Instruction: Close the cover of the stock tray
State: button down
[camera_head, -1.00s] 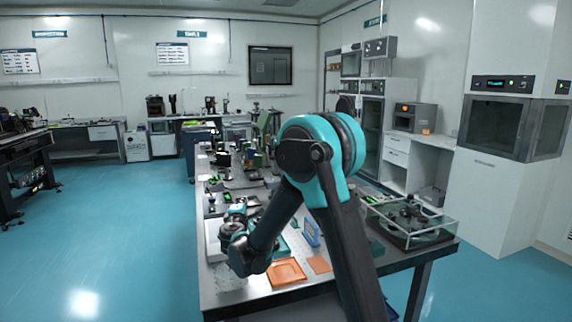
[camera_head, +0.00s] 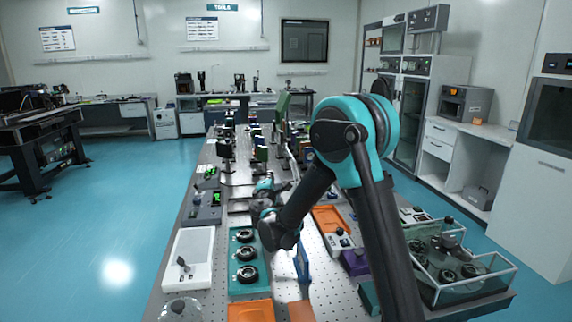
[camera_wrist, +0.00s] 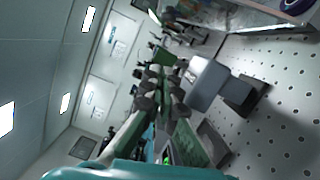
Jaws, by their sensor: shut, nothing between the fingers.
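My gripper (camera_head: 264,192) is ahead of the wrist, above the middle of the long table; it is small and partly hidden in the head view. In the wrist view, its dark fingers (camera_wrist: 162,98) are shut with nothing held. No tray is plainly marked as the stock tray. A teal tray (camera_head: 235,289) holds black-ringed round parts, left of my wrist. A white tray (camera_head: 202,242) with a small dark part lies farther left. A clear-walled box (camera_head: 428,290) with several dark round parts stands at the right. I cannot make out which has a hinged cover.
Orange trays (camera_head: 250,311) lie at the near edge and behind my forearm. A blue upright part (camera_head: 302,265) stands close to my wrist. Optical mounts crowd the far table. A clear domed item (camera_head: 180,309) sits front left. Blue floor (camera_head: 110,250) is free at left.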

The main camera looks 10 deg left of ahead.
jog(key=w, duration=1)
jog(key=shift+a+r, duration=0.25)
jog(key=shift+r, duration=0.05)
jog(key=d, duration=0.2)
jog(key=shift+w+d+r, duration=0.2)
jog(key=shift+d+r, duration=0.1)
jog(key=shift+r, duration=0.05)
jog(key=shift+w+d+r, duration=0.1)
jog(key=shift+w+d, duration=0.05)
jog(key=shift+d, duration=0.4)
